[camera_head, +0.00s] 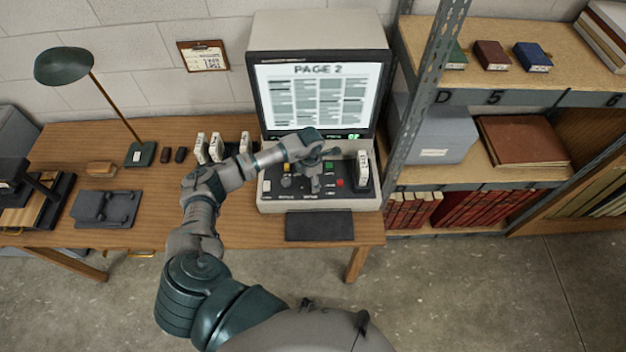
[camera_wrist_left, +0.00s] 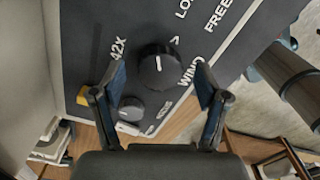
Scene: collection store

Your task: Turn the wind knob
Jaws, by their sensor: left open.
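The microfilm reader (camera_head: 262,85) stands on the desk with its lit screen (camera_head: 318,98) reading PAGE 2. Its dark control panel (camera_head: 278,200) is partly covered by my left arm and gripper. In the left wrist view a large round black knob (camera_wrist_left: 158,66) with a white pointer line sits beside the word WIND. A smaller black knob (camera_wrist_left: 131,108) is nearer the gripper. My left gripper (camera_wrist_left: 160,84) is open, with one finger to each side of the large knob in that view. Clear gaps show between fingers and knob. My right gripper is not in view.
A yellow button (camera_wrist_left: 84,96) is on the panel left of the left finger. White film boxes (camera_head: 216,148) stand left of the reader, and another (camera_head: 362,170) on its right. A dark pad (camera_head: 319,226) lies in front. A metal shelf post (camera_head: 428,90) rises close on the right.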

